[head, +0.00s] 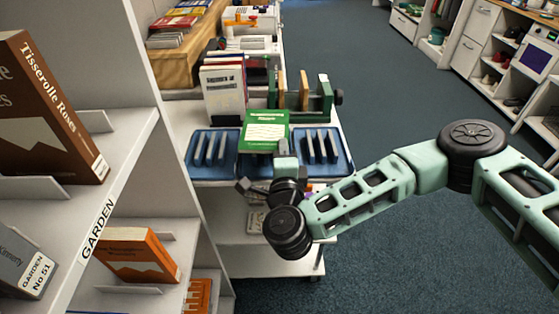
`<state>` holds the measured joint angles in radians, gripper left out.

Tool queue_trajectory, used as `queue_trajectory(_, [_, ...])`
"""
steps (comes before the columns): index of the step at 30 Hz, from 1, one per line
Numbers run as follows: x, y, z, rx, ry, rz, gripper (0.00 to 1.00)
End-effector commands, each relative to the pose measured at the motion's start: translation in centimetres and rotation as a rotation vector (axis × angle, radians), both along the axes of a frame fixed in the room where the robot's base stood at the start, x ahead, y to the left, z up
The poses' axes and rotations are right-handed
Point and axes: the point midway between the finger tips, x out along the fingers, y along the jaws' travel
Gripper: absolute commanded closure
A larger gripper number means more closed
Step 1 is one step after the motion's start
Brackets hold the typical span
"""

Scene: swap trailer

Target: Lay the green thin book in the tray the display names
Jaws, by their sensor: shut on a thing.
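The green thin book (265,130) is in the head view above the middle of the white cart, cover facing up. My gripper (283,149) is shut on its near edge, and its fingers are partly hidden. Blue trays with upright ribs lie on the cart under and beside the book: a left one (203,173) and a right one (338,168). The blue area between them is partly covered by the book and gripper. I cannot tell whether the book touches a tray. No readable tray name shows on any display.
Books (223,92) stand behind the trays, beside a green-ended press-like holder (325,93). A bookshelf marked GARDEN (98,228) stands close on the left. A purple screen (535,57) shows at the far right. The carpet (385,85) right of the cart is clear.

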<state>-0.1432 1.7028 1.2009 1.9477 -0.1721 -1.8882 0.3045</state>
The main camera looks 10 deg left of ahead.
Motion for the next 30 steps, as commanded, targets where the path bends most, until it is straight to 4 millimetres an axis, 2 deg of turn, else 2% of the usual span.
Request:
queue_trajectory(8, [0.0,0.0,-2.5,0.001,0.0,0.001,1.0])
queue_trajectory(14, [0.0,0.0,-5.1,0.001,-0.001,0.001,1.0])
queue_trajectory(25, [0.0,0.0,-5.5,0.001,-0.002,0.002,1.0])
queue_trajectory(27, [0.0,0.0,-5.5,0.001,-0.001,0.002,0.76])
queue_trajectory(28, [0.0,0.0,-5.5,0.001,-0.001,0.002,0.68])
queue_trajectory(30, [0.0,0.0,-5.5,0.001,-0.001,0.002,0.68])
